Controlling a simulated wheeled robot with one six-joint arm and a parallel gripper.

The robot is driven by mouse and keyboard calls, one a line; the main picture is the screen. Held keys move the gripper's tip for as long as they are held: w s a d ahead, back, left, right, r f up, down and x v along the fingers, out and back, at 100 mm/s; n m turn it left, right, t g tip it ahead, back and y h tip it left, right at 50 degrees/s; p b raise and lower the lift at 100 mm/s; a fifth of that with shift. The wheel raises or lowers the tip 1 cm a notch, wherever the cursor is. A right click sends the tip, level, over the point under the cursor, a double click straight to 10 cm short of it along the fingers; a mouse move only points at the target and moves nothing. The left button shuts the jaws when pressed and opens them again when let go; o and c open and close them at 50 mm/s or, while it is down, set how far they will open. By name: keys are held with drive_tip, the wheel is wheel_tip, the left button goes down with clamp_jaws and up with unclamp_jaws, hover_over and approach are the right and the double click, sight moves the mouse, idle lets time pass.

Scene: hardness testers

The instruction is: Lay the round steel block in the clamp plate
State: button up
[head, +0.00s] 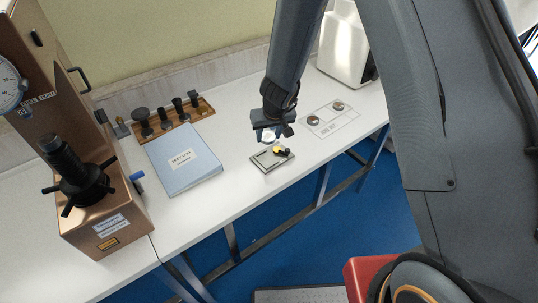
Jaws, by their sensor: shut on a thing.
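My gripper (272,131) is over the white bench, pointing down and shut on a round steel block (268,136). The block shows as a small bright disc between the fingers, partly hidden by them. The clamp plate (262,161) is a small grey plate just below the gripper in the picture. It has a yellow part and a black knob (288,153) at its right side. The block appears to be above the plate's far edge; the exact gap is hard to tell.
A blue binder (184,165) lies left of the plate. Behind it is a wooden rack (173,121) with dark fittings. A brown hardness tester (75,150) stands far left. A marked sheet (328,119) with two round pieces lies right. A white machine (345,48) stands behind.

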drive_tip(key=b, duration=1.1)
approach(268, 158)
drive_tip(key=shift+w+x, duration=0.15)
drive_tip(key=shift+x, duration=1.2)
drive_tip(key=shift+w+x, duration=0.15)
drive_tip(key=shift+x, duration=1.2)
drive_tip(key=shift+s+f+b, duration=0.1)
drive_tip(key=shift+f+b, duration=0.05)
drive_tip(key=shift+b, duration=0.35)
drive_tip(key=shift+s+f+b, duration=0.1)
drive_tip(key=shift+f+b, duration=0.15)
drive_tip(key=shift+b, duration=0.1)
